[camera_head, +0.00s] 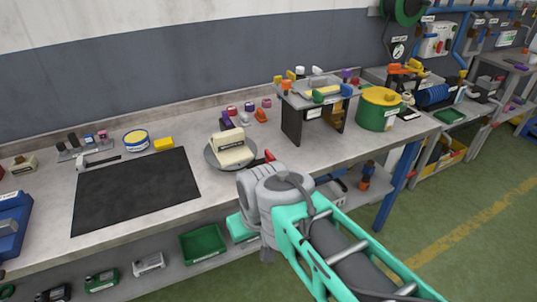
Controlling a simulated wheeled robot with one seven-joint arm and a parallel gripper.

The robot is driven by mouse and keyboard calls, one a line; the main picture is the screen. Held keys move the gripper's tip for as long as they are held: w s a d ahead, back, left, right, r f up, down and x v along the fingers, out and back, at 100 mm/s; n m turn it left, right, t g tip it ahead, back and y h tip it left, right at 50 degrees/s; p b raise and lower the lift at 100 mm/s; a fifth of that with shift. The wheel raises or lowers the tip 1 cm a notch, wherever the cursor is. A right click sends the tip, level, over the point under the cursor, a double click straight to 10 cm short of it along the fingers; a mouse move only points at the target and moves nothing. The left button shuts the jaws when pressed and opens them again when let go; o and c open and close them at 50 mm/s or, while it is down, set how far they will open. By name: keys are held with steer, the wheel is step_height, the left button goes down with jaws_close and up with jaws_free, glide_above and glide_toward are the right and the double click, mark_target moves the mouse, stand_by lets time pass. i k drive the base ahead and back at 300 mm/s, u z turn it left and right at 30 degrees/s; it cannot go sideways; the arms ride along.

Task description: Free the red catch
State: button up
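A small red part (269,156), which looks like the red catch, shows at the right edge of a round grey turntable (211,161). A cream block-shaped unit (231,150) with a dark label sits on the turntable. My grey wrist and teal arm come in from the lower right and end just in front of the red part, hiding what lies below it. My gripper's fingers cannot be made out, so its opening and its contact with the red part are hidden.
A black mat (137,188) covers the bench (50,198) on the left. A raised stand (292,125) and a green drum (378,110) stand at the right. Small coloured parts (249,107) lie behind the turntable. A green bin (203,243) is on the shelf below.

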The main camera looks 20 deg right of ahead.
mark_target(270, 158)
steer(key=z, duration=0.2)
steer(key=i, duration=0.45)
steer(key=u, duration=2.2)
